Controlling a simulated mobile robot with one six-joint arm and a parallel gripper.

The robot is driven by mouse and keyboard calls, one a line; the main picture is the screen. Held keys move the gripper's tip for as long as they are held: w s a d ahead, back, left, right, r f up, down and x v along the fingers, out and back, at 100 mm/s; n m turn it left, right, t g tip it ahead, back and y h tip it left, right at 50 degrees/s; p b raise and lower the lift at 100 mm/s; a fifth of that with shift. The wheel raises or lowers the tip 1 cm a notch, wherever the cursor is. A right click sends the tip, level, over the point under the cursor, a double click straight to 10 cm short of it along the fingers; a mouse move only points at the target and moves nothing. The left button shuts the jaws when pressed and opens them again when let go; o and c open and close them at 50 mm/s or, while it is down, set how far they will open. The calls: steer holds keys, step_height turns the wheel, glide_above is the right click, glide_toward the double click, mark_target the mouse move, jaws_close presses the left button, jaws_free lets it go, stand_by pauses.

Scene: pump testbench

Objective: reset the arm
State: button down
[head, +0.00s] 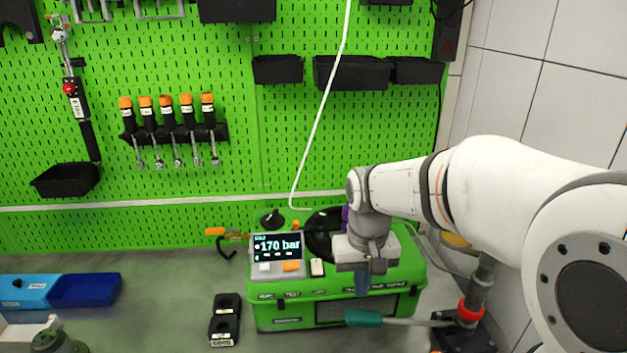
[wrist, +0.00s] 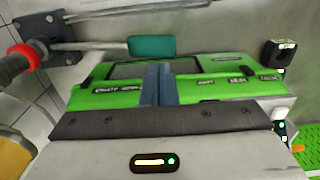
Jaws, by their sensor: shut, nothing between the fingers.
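My gripper (head: 362,282) hangs over the front right part of the green pump testbench (head: 284,316), pointing down. In the wrist view its two blue-grey fingers (wrist: 157,84) are together with nothing between them. The testbench display (head: 277,246) reads 170 bar. I cannot tell whether the fingers touch the testbench. My arm reaches in from the right and hides part of the testbench's top and back.
A teal-handled tool (head: 364,318) lies in front of the testbench. A stand with a red ring (head: 470,308) is at the right. A black holder (head: 225,318) and blue bins (head: 85,290) stand left. The green pegboard (head: 250,150) closes off the back.

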steer(key=s+d+r+m+t, duration=0.2)
steer(key=s+d+t, duration=0.1)
steer(key=s+d, duration=0.7)
steer(key=s, duration=0.3)
steer(key=shift+s+d, duration=0.25)
steer(key=shift+s, duration=0.05)
